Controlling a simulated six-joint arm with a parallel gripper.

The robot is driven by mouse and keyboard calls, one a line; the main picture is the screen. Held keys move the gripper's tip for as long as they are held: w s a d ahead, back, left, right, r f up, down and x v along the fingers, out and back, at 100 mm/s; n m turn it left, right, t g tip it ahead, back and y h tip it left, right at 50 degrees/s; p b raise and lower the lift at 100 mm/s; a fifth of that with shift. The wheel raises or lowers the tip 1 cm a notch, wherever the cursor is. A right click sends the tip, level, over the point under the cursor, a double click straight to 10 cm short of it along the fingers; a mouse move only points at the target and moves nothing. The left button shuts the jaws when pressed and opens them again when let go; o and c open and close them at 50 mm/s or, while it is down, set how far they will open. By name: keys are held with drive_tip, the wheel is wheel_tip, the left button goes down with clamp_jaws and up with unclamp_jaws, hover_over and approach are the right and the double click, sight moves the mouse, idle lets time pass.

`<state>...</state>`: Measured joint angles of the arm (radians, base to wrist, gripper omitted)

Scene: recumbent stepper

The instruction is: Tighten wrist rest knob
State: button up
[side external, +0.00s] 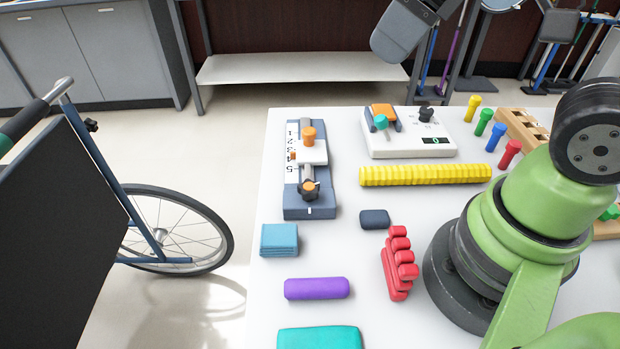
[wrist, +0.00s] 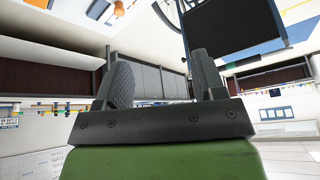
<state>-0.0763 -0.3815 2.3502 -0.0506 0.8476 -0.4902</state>
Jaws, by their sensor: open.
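A blue slide fixture (side external: 310,212) with a number scale stands at the left of the white table. It carries a white block (side external: 313,152) with an orange knob (side external: 309,134), and a dark-and-orange knob (side external: 310,188) nearer the front. A white box (side external: 408,147) behind has an orange pad (side external: 383,111), a teal knob (side external: 381,122) and a black knob (side external: 426,114). I cannot tell which knob is the wrist rest's. My gripper (wrist: 162,82) is open and empty in the wrist view, apart from any knob.
A yellow ribbed bar (side external: 425,175) lies in front of the white box. Red finger-like putty (side external: 398,264), a purple roll (side external: 317,288), a blue block (side external: 279,240) and a dark block (side external: 374,219) lie nearer. Colored pegs (side external: 497,136) stand at right. A wheelchair (side external: 170,230) is left of the table.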

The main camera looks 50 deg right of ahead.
drive_tip(key=w+a+f+n+g, duration=0.25)
drive_tip(key=w+f+n, duration=0.35)
drive_tip(key=n, duration=0.3)
drive_tip(key=n+g+h, duration=0.2)
drive_tip(key=n+g, duration=0.1)
drive_tip(key=n, duration=0.6)
hover_over(308, 188)
wheel_tip(308, 188, down, 10)
drive_tip(key=r, duration=0.1)
drive_tip(key=shift+f, duration=0.6)
wheel_tip(308, 188, down, 9)
drive_tip(key=shift+f, duration=0.2)
drive_tip(key=c, duration=0.9)
